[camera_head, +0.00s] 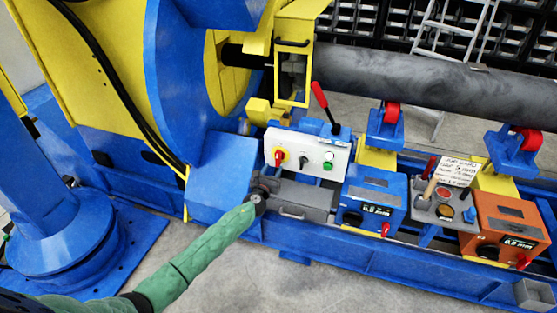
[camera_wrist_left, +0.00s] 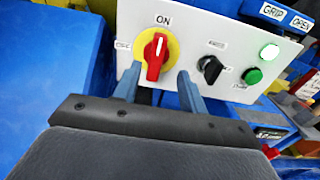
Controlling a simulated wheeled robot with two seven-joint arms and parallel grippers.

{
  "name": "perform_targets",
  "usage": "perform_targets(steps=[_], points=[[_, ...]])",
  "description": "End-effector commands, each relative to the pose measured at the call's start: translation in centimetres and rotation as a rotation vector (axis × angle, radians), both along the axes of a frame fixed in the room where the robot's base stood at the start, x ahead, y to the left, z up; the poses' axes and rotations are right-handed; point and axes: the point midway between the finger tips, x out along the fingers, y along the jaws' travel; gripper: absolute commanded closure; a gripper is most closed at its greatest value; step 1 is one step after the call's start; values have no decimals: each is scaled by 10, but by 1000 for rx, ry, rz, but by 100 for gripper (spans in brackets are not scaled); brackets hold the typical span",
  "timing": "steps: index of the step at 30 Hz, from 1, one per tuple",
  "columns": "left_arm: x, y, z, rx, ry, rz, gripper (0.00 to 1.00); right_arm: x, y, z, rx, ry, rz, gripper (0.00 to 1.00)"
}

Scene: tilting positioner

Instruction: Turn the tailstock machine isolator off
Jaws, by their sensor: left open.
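The isolator (camera_head: 279,156) is a red rotary handle on a yellow disc at the left of a white control panel (camera_head: 309,165). In the left wrist view the red handle (camera_wrist_left: 154,57) stands close to upright, under the label ON. My left gripper (camera_head: 266,185) is just in front of and below the panel's left end. In the left wrist view its two blue-grey fingers (camera_wrist_left: 159,86) are open, one on each side below the handle, with nothing between them. I cannot tell whether they touch it.
A red-knobbed lever (camera_head: 321,98) rises behind the panel. A grey drawer-like block (camera_head: 303,199), a blue box (camera_head: 373,198) and an orange box (camera_head: 506,225) line the blue frame.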

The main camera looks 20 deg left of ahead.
Motion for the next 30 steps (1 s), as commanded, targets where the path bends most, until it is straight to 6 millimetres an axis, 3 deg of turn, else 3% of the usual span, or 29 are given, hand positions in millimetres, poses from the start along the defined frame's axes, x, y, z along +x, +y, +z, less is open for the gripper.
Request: perform_targets(steps=[9,15,28,30], points=[[44,-1,0,-3,1,3,58,-1,-1,-2,-1,-2,1,64],[63,-1,0,-3,0,2,58,-1,0,-1,0,1,0,64],[70,-2,0,-5,1,2,58,-5,-1,-1,-1,7,0,64],[70,-1,0,-5,1,2,72,-4,-1,-1,-1,6,0,64]])
